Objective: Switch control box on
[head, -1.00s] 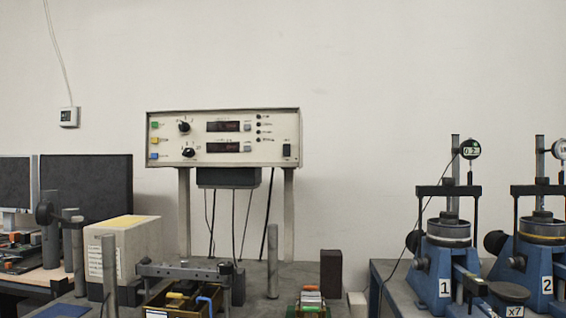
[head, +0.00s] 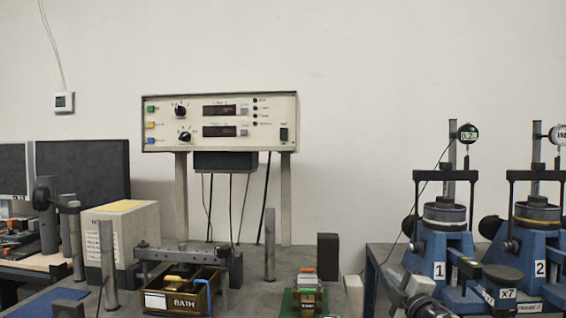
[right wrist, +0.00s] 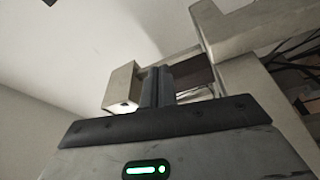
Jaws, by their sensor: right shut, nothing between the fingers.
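The control box (head: 220,121) is a cream panel raised on two posts against the back wall. It has coloured buttons, two knobs, two dark reddish displays and a column of dark indicator dots. A black switch (head: 284,135) sits at its lower right; its position is too small to read. My left gripper is not in view.
A bench below the box holds a brown bin (head: 182,296), metal posts, a pale carton (head: 121,240) and a dark block (head: 328,257). Blue lever frames (head: 440,258) stand at the right. Cables hang under the box. Monitors (head: 82,170) stand at the left.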

